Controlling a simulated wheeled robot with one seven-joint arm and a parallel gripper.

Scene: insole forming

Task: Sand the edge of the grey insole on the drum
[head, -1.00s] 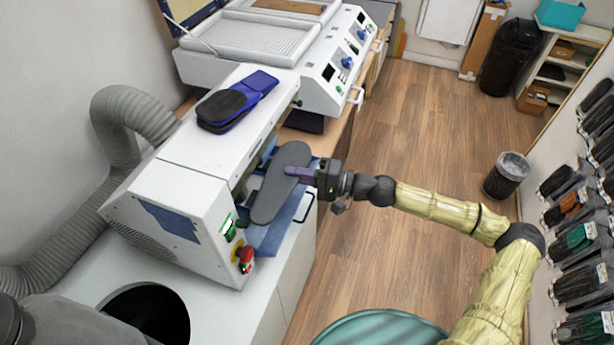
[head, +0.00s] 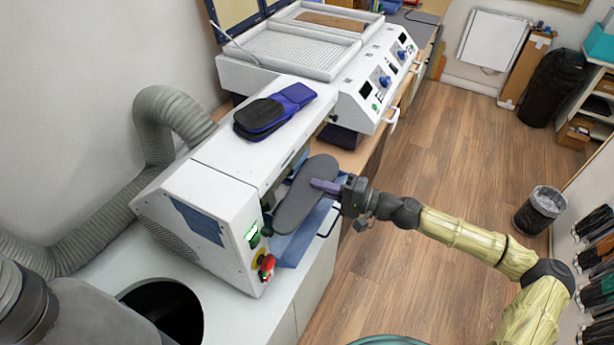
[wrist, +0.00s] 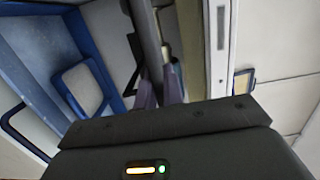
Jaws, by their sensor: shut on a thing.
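The grey insole (head: 307,193) is held at the front opening of the white sanding machine (head: 205,215), above a blue tray (head: 300,246). My gripper (head: 326,186) is shut on the insole near the middle of its long side. In the wrist view the insole (wrist: 146,40) shows edge-on between the fingers (wrist: 158,92). The drum is not clearly visible; the insole and the machine's housing hide that area, so I cannot tell whether the edge touches it.
A black and blue insole pair (head: 272,112) lies on top of the machine. A red stop button (head: 267,264) is on its front end. A grey hose (head: 172,112) runs behind it. A white forming press (head: 335,65) stands farther back. The wooden floor at right is open, with a bin (head: 540,210).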

